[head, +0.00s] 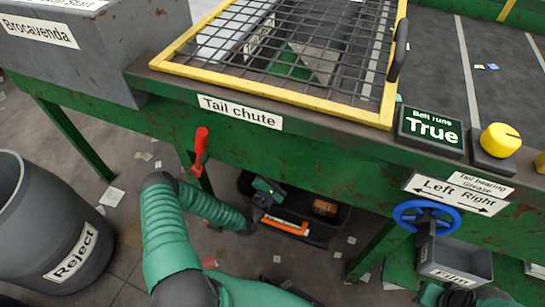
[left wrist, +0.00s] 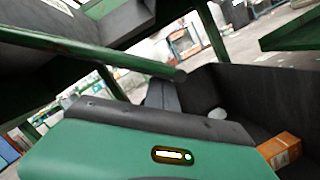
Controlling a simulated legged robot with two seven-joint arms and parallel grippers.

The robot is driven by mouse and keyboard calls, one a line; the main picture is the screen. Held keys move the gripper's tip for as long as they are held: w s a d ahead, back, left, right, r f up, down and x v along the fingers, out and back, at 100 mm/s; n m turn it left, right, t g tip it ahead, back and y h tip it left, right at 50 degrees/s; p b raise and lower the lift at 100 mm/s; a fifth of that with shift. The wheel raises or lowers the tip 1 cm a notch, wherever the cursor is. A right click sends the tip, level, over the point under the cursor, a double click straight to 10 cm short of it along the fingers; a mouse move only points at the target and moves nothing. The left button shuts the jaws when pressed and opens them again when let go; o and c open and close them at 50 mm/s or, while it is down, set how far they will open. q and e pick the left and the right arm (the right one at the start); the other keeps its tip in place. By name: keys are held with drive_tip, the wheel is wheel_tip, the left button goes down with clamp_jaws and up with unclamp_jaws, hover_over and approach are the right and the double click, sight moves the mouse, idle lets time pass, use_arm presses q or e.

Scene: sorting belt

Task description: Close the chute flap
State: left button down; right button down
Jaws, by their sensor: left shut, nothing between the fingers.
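The label "Tail chute" (head: 240,112) is on the front beam of the green belt frame. A red lever handle (head: 200,150) hangs below the beam, left of my left gripper. I cannot clearly make out the chute flap in either view. My left gripper (head: 266,196) is below the beam, over a dark bin (head: 340,222), shut and empty. Its green housing fills the lower left wrist view, with its fingers mostly hidden. Part of my right gripper (head: 458,298) shows at the bottom right edge; its fingers are unclear.
A yellow-framed mesh guard (head: 270,85) with a black handle (head: 398,50) covers the belt end. A "Reject" barrel (head: 25,250) stands left. An orange box (left wrist: 280,150) lies in the bin.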

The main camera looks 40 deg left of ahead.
use_arm(q)
drive_tip(key=w+d+r+n+y+p, duration=0.1)
drive_tip(key=d+r+n+y+p, duration=0.1)
drive_tip(key=d+r+n+p, duration=0.5)
drive_tip(key=shift+w+r+n+y+p, duration=0.35)
drive_tip(key=shift+r+p, duration=1.8)
drive_tip(key=shift+p, duration=0.55)
drive_tip(key=shift+f, duration=0.1)
